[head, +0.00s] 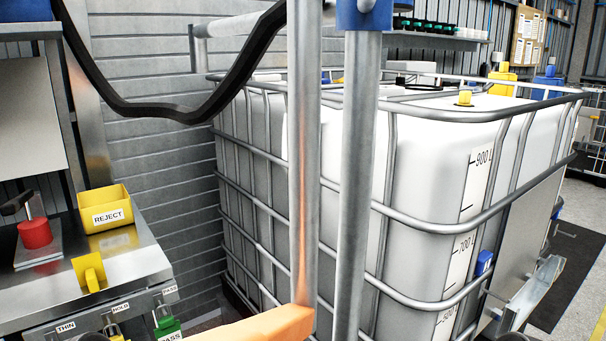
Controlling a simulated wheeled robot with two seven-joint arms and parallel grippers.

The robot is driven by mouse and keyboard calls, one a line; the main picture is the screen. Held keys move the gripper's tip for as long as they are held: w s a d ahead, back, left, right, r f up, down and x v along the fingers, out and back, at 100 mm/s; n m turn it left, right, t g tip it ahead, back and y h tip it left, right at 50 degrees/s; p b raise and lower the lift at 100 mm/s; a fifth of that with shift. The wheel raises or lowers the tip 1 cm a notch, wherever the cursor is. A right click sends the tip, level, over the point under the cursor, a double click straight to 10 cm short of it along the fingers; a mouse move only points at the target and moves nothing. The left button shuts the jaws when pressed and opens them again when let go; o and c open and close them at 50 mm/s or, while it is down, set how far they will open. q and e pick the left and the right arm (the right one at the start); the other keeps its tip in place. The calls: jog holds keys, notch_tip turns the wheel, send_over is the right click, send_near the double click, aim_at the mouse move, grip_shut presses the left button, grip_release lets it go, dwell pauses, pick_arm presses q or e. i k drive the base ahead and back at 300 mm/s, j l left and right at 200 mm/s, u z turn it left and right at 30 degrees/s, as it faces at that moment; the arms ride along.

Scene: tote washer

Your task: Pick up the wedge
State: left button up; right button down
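No thing in the head view can be surely told as the wedge. A small yellow angular piece (90,272) stands on the steel bench at the left; its shape is too unclear to name. An orange, flat-sided, tapering shape (262,326) enters at the bottom edge, in front of the metal posts; most of it is cut off, and I cannot tell whether it is a loose thing or a part of my arm. Neither of my grippers is in view.
The steel bench (140,262) holds a yellow REJECT bin (105,208) and a red round piece (36,233). Tags hang at its front. Two upright metal posts (358,180) stand before a large caged white tank (430,190). A black hose (165,112) droops across the upper left.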

aim_at(89, 270)
jog(key=k+u, duration=0.1)
jog(key=u, duration=1.15)
